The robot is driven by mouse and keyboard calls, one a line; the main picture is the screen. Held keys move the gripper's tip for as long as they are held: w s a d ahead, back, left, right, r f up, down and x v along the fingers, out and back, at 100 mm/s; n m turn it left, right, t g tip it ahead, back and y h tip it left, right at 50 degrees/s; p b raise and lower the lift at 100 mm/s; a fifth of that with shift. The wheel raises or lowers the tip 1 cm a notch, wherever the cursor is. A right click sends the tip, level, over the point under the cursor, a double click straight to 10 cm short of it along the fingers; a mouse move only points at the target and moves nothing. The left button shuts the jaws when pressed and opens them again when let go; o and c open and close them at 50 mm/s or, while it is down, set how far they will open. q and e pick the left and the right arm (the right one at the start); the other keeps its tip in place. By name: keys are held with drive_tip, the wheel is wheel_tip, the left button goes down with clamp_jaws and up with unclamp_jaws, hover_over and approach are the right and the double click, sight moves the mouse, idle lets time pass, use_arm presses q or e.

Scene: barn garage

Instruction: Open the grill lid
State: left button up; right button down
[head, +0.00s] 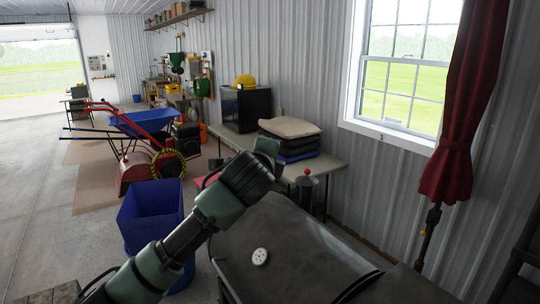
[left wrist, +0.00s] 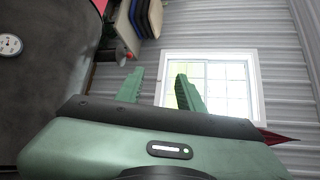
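The grill's dark grey lid (head: 290,245) fills the lower right of the head view, with a round white gauge (head: 259,257) on it. It appears down. The lid also shows at the left of the left wrist view (left wrist: 45,85), with its gauge (left wrist: 10,44) at the edge. My left arm reaches over the lid's left side. My left gripper (head: 268,150) is past the lid's far left corner. In the left wrist view its two green fingers (left wrist: 159,90) are apart with nothing between them. No handle can be made out clearly. My right gripper is out of view.
A red-topped canister (head: 307,190) stands just beyond the lid, by a bench (head: 225,134) with stacked cushions (head: 289,139). A blue bin (head: 150,215) stands left of my arm. A closed red umbrella (head: 458,110) stands at the right. Floor at the left is open.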

use_arm(q)
drive_tip(key=shift+s+d+r+p, duration=0.1)
drive_tip(key=shift+s+r+p, duration=0.3)
drive_tip(key=shift+s+r, duration=0.35)
drive_tip(key=shift+f, duration=0.15)
drive_tip(key=shift+s+f, duration=0.1)
